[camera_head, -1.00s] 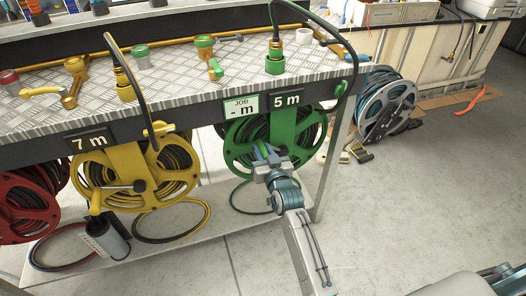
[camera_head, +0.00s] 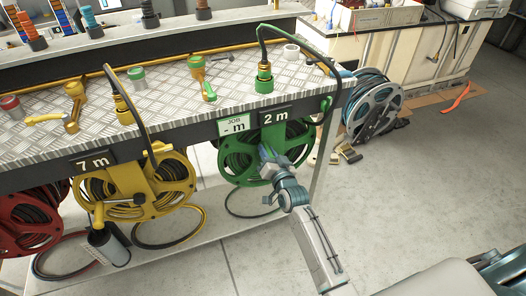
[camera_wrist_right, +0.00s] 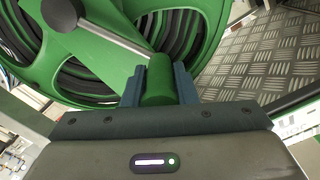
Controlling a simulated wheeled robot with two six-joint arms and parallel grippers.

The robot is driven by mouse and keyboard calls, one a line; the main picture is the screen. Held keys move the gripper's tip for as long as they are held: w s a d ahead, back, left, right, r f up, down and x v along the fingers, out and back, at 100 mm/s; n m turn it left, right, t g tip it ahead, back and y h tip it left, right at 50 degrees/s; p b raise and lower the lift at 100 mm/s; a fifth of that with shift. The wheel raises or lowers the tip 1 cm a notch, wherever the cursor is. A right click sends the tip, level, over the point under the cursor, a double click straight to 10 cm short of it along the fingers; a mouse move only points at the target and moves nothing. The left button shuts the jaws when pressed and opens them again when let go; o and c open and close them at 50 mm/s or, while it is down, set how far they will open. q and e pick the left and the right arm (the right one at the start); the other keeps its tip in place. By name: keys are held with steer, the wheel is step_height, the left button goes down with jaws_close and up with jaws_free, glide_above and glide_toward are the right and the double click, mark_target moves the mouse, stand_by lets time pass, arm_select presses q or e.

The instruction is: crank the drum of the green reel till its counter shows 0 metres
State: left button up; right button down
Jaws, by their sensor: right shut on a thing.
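The green reel (camera_head: 237,167) hangs under the bench's front edge, with dark hose on its drum. Its counter (camera_head: 276,117) reads 2 m. My right gripper (camera_head: 268,155) is at the front of the green reel. In the right wrist view, its fingers (camera_wrist_right: 159,86) are shut on the green crank handle (camera_wrist_right: 158,78), one on each side. A silver crank arm (camera_wrist_right: 108,36) runs from the handle to a dark hub (camera_wrist_right: 62,12). My left gripper is not in view.
A job card (camera_head: 233,125) reading "- m" sits left of the counter. The yellow reel (camera_head: 136,190), marked 7 m, and a red reel (camera_head: 28,218) hang to the left. A grey-blue reel (camera_head: 374,106) stands at right. The floor in front is clear.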

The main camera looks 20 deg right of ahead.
arm_select(q)
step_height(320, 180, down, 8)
steer(key=p, duration=0.2)
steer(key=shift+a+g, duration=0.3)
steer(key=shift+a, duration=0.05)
arm_select(e)
steer(key=shift+w+d+r+m, duration=0.1)
steer(key=shift+d+r+m, duration=0.1)
steer(key=shift+d+m, duration=0.55)
steer(key=shift+s+d+r+m, duration=0.1)
steer(key=shift+d+r+m, duration=0.05)
steer(key=shift+d+m, duration=0.65)
steer(key=shift+w+d+r+m, duration=0.1)
steer(key=shift+d+r+m, duration=0.1)
steer(key=shift+d+m, duration=0.55)
steer(key=c, duration=1.2)
jaws_free()
steer(key=shift+o, duration=0.2)
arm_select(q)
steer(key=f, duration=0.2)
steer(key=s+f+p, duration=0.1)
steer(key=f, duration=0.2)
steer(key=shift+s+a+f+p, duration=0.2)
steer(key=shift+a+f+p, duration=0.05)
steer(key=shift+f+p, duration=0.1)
arm_select(e)
steer(key=s, duration=1.1)
steer(key=shift+d, duration=0.2)
